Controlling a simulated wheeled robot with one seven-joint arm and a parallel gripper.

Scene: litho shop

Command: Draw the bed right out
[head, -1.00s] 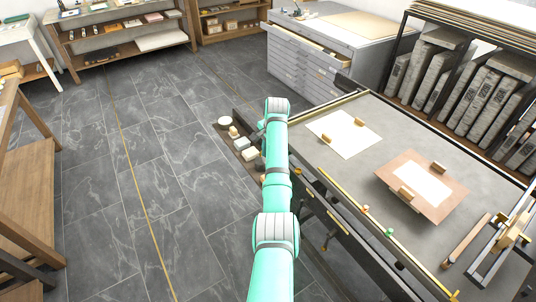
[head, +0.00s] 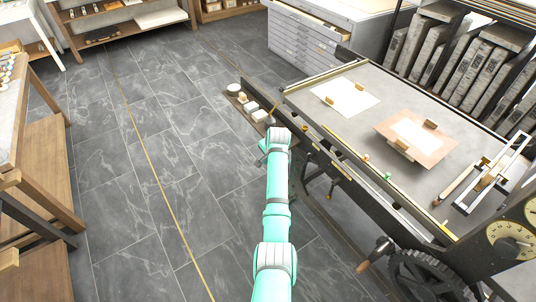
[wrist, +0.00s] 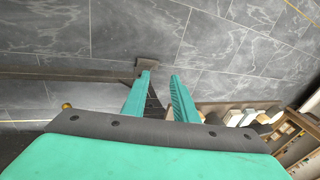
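The press bed (head: 395,110) is a flat grey slab at the right of the head view, with a brass strip along its near edge. A white sheet (head: 345,97) and a brown-bordered sheet (head: 416,140) lie on it, each with small wooden blocks. In the head view my arm hides most of my gripper. In the wrist view my gripper (wrist: 161,75) has two teal fingers apart with nothing seen held between them. A dark bar (wrist: 60,74) with a brownish block-like end (wrist: 147,64) shows by the left fingertip; whether they touch I cannot tell.
A low ledge with small pale items (head: 252,107) lies beside the press; such items also show in the wrist view (wrist: 240,117). A toothed gear (head: 425,275) and a wood-handled crank (head: 370,258) stand at lower right. The tiled floor (head: 150,170) left of my arm is clear.

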